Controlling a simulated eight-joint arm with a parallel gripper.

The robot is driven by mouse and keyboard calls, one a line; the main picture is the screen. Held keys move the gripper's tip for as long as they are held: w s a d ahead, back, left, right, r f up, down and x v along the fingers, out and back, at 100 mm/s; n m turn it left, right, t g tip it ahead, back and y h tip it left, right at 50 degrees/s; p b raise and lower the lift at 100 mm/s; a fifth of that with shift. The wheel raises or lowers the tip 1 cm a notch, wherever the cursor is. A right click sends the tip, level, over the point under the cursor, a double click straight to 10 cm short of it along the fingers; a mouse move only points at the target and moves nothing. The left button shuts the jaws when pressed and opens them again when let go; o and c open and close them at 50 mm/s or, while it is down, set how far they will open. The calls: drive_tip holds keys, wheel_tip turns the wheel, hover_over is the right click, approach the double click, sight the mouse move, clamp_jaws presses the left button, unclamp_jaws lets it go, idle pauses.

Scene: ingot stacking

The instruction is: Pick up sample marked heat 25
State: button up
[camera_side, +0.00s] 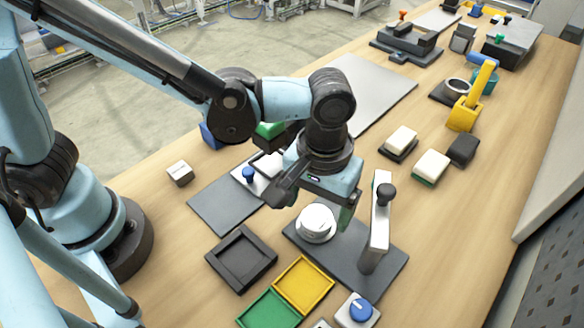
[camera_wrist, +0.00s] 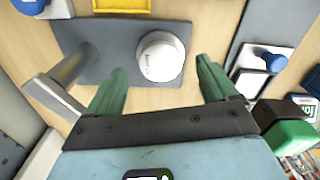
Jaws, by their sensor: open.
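A white round sample (camera_side: 316,223) stands on a dark grey plate (camera_side: 375,268). It also shows in the wrist view (camera_wrist: 160,60), with small dark marking on its side too small to read. My gripper (camera_side: 312,205) is close over the sample. In the wrist view its two green fingers are spread wide and empty (camera_wrist: 161,66), with the sample lying beyond and between their tips. I cannot tell how far the tips are above the plate.
An upright white lever with a dark knob (camera_side: 387,194) stands on the same plate, right of my gripper. A black square tray (camera_side: 241,283), a yellow tray (camera_side: 303,310) and a green tray (camera_side: 268,311) lie in front. A small white block (camera_side: 180,173) sits at the left.

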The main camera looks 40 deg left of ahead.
sight(316, 220)
drive_tip(key=shift+s+f, duration=0.1)
drive_tip(key=shift+f, duration=1.5)
drive_tip(key=shift+c, duration=0.3)
drive_tip(key=c, duration=1.2)
drive_tip(key=shift+o, duration=0.2)
drive_tip(key=shift+r, duration=0.2)
